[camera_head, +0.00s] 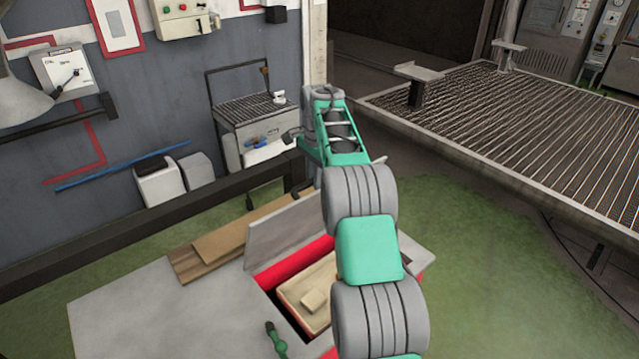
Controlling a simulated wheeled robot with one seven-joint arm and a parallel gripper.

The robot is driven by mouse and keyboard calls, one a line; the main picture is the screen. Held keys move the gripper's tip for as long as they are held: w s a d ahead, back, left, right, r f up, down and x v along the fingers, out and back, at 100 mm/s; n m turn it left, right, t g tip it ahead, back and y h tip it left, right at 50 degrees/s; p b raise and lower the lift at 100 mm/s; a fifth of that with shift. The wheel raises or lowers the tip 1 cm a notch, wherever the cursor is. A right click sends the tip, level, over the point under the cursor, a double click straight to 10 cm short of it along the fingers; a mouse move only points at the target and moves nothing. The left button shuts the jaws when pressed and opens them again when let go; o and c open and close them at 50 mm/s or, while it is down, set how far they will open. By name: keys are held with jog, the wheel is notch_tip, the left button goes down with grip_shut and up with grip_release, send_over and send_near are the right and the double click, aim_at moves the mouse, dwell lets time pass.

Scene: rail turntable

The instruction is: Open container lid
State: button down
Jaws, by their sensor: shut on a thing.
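A container (292,257) with red walls is set in the pale grey table or box top. Its grey lid (285,232) stands raised and tilted along the far side, so part of the inside shows. A light brown block (314,300) lies on a tan box inside. My green and grey arm crosses the middle of the view and hides the container's right part. The dark end of my gripper (301,189) shows at the lid's upper edge, left of the arm. It is shut on the lid; its fingertips are mostly hidden.
A green-handled tool (275,340) lies by the container's near edge. Brown boards (215,245) lie behind the lid. A dark rail (150,228) runs along the left wall. A grated platform (500,125) is at right, with open green floor before it.

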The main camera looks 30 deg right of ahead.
jog(key=shift+a+f, duration=0.15)
jog(key=shift+f, duration=0.2)
jog(key=c, duration=1.8)
grip_release()
jog(key=o, duration=0.3)
jog(key=shift+w+a, duration=0.15)
jog(key=shift+w, duration=0.1)
jog(key=shift+o, duration=0.9)
jog(key=shift+s+d+r, duration=0.15)
jog(key=shift+d, duration=0.05)
jog(key=shift+r, duration=0.3)
jog(key=r, duration=0.3)
jog(key=shift+s+r, duration=0.1)
jog(key=shift+s, duration=0.15)
jog(key=s+a+r+b, duration=0.1)
jog(key=s+a+r, duration=0.2)
jog(key=s+r, duration=0.6)
jog(key=s, duration=0.4)
jog(key=shift+a, duration=0.4)
